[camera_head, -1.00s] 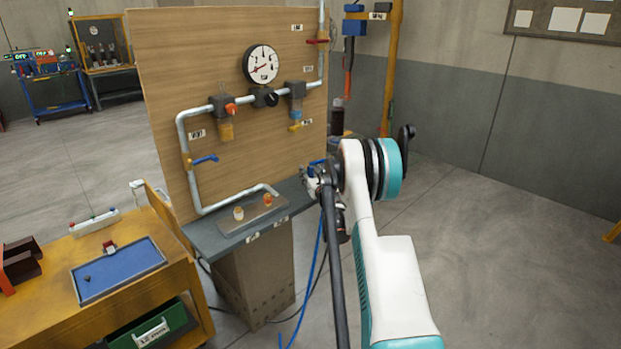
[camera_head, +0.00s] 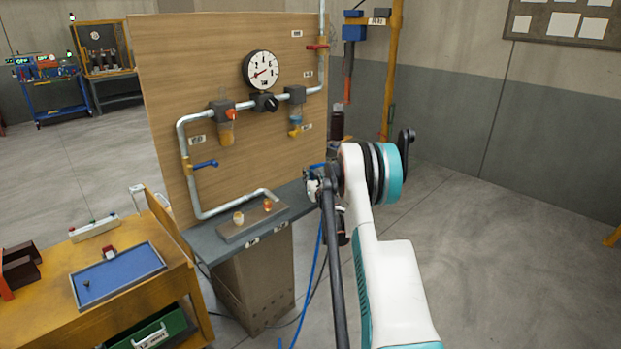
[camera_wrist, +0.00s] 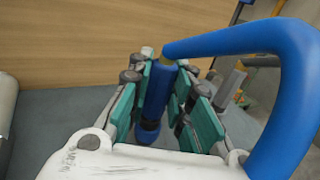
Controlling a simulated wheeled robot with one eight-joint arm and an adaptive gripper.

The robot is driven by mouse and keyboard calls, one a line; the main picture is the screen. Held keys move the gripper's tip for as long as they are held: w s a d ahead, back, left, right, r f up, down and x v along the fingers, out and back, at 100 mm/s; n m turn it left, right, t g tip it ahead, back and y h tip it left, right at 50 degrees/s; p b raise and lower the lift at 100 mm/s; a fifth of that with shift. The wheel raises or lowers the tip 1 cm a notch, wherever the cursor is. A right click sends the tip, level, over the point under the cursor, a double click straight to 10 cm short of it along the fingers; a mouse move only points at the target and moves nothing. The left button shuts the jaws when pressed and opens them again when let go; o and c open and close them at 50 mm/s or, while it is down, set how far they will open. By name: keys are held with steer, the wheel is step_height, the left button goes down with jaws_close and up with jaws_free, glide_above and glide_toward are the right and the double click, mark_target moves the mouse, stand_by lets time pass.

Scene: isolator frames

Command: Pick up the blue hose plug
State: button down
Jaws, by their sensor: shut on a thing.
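The blue hose plug (camera_wrist: 158,95) stands roughly upright between the teal finger pads of my gripper (camera_wrist: 160,112) in the wrist view. The pads close on it from both sides. A thick blue hose (camera_wrist: 290,100) runs from its upper end and curves down to the right. In the head view my gripper (camera_head: 314,184) is at the right end of the grey shelf, mostly hidden by my own arm. The plug is hard to make out there. The blue hose hangs below, beside the pedestal (camera_head: 312,285). I cannot tell whether the plug touches the shelf.
The wooden panel (camera_head: 225,60) with pipes, gauge (camera_head: 262,70) and valves stands behind the grey shelf (camera_head: 210,243). Two small fittings sit on a plate (camera_head: 252,223) there. A yellow cart (camera_head: 55,260) with a blue tray (camera_head: 120,275) is at left. Floor at right is clear.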

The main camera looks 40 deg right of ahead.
mark_target(311, 170)
step_height(311, 170, up, 19)
steer(key=p, duration=0.5)
steer(key=shift+r+p, duration=0.15)
steer(key=shift+p, duration=0.15)
steer(key=shift+r+p, duration=0.8)
steer(key=shift+r, duration=1)
